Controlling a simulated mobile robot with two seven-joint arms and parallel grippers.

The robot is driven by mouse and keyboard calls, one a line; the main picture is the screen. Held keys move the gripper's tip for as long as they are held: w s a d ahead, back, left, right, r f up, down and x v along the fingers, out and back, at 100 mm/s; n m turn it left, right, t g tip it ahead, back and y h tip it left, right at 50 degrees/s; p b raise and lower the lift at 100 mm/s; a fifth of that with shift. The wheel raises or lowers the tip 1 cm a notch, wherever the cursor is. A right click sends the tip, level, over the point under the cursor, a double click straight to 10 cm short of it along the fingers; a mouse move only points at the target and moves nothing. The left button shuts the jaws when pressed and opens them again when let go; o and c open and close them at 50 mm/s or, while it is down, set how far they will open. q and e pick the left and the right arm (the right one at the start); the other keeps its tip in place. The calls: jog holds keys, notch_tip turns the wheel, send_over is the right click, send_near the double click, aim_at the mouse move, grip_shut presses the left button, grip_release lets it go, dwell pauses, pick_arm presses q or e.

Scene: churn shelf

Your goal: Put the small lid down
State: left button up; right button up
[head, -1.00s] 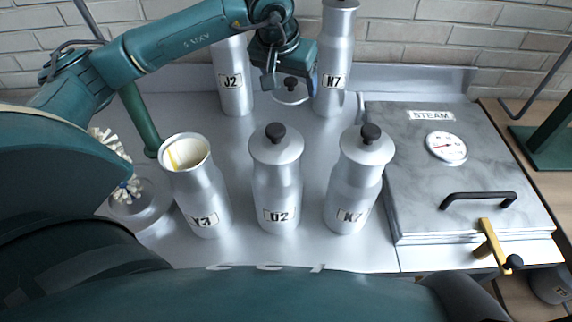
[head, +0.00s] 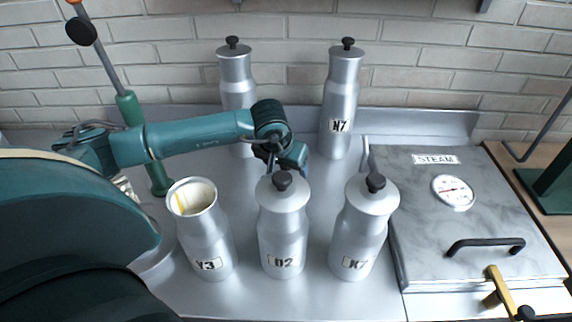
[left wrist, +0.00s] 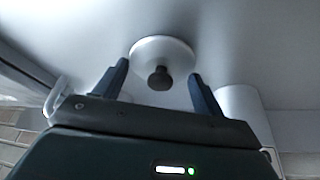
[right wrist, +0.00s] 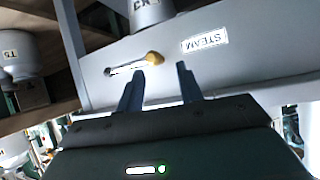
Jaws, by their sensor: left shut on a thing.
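The small lid (left wrist: 160,50), a pale round disc with a black knob (left wrist: 160,78), shows in the left wrist view between the fingers of my left gripper (left wrist: 158,82). My left gripper is shut on it. In the head view my left gripper (head: 293,157) is just behind the can D2 (head: 283,225), and I cannot make out the small lid there. The height of the lid above the metal counter (head: 320,185) is hard to tell. My right gripper (right wrist: 162,82) is open and empty, in front of the steam box.
The can Y3 (head: 207,245) stands open at front left. The lidded can K7 (head: 358,235) is right of D2. Can N7 (head: 340,110) and another lidded can (head: 236,85) stand at the back. The steam box (head: 430,215) fills the right.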

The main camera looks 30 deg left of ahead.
pick_arm(q)
jog(key=shift+f+b, duration=0.2)
jog(key=shift+b, duration=0.1)
jog(key=o, duration=1)
jog(key=shift+r, duration=0.1)
jog(key=shift+r, duration=0.4)
jog(key=v, duration=1.1)
jog(key=shift+s+d+r, duration=0.1)
jog(key=shift+s+r, duration=0.15)
